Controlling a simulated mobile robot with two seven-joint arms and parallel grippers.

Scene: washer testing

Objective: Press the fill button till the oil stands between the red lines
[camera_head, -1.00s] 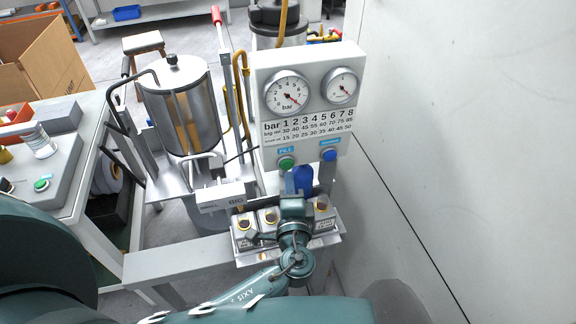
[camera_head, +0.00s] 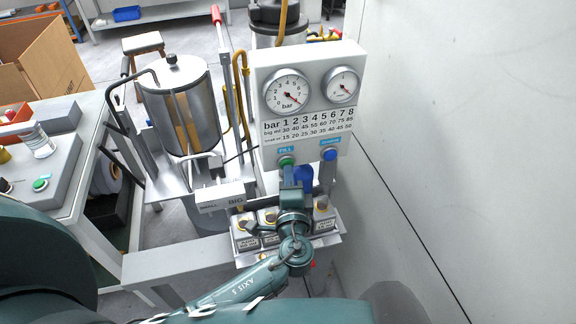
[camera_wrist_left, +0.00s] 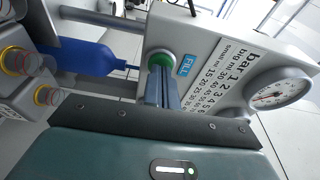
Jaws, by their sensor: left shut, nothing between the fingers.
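The green fill button (camera_head: 286,161) sits under the blue FILL label on the white gauge panel (camera_head: 352,118). My left gripper (camera_head: 287,172) is shut and empty, its fingertips just below or against this button. In the left wrist view the fingertips (camera_wrist_left: 162,68) overlap the green button (camera_wrist_left: 160,60); I cannot tell whether it is pressed in. The metal cylinder (camera_head: 205,105) stands left of the panel, with amber oil (camera_head: 184,130) showing in its window. The red lines are too small to make out. My right gripper is not in view.
A blue button (camera_head: 329,154) sits right of the fill button. Small blocks with gold-rimmed caps (camera_head: 244,224) stand in a row below the panel. A wall (camera_head: 470,120) closes the right side.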

